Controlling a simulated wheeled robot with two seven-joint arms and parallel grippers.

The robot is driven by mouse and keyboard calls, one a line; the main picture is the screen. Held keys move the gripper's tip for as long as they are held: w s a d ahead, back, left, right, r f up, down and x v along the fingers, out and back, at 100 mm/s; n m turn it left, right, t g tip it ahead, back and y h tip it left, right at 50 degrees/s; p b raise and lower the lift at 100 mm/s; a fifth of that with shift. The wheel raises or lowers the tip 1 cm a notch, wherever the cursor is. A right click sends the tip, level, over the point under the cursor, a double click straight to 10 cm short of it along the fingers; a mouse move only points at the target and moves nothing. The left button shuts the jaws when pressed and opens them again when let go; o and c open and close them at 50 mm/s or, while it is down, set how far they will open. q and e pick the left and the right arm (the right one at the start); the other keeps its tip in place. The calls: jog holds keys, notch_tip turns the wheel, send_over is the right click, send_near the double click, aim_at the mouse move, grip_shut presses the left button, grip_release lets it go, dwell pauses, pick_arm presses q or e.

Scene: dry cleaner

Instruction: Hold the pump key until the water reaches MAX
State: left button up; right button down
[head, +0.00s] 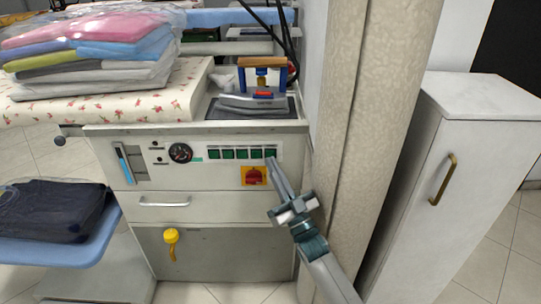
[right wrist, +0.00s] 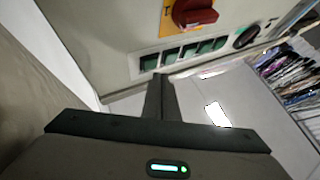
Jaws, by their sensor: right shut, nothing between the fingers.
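The pump keys (head: 242,154) are a row of dark green keys on the white panel of the ironing station. They also show in the right wrist view (right wrist: 190,50). My right gripper (head: 271,161) is shut and empty, its fingertips at the rightmost key in the head view. In the wrist view the fingertips (right wrist: 158,78) lie close to the end key, and I cannot tell if they touch it. The water gauge (head: 124,164) is a narrow upright window with blue in it at the panel's left; its level and marks are too small to read. My left gripper is out of view.
A red rotary switch (head: 254,176) on a yellow plate sits just below the keys, left of my gripper. A round dial (head: 180,153) is left of the keys. An iron (head: 254,101) rests on top. A beige column (head: 372,130) stands close on the right.

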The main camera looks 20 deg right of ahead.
jog(key=shift+w+d, duration=0.1)
jog(key=shift+w, duration=0.3)
dwell(0.6)
dwell(0.3)
jog(key=shift+w+d, duration=0.15)
jog(key=shift+w, duration=0.25)
dwell(0.5)
jog(key=shift+s, duration=0.15)
dwell(0.7)
jog(key=shift+s+a+p, duration=0.25)
jog(key=shift+s+p, duration=0.1)
jog(key=shift+s, duration=0.3)
jog(key=s+p, duration=0.1)
jog(key=s, duration=0.1)
jog(key=s+a+p, duration=0.1)
jog(key=s, duration=0.1)
jog(key=shift+s+a+p, duration=0.2)
jog(key=shift+s+p, duration=0.1)
jog(key=shift+s, duration=0.1)
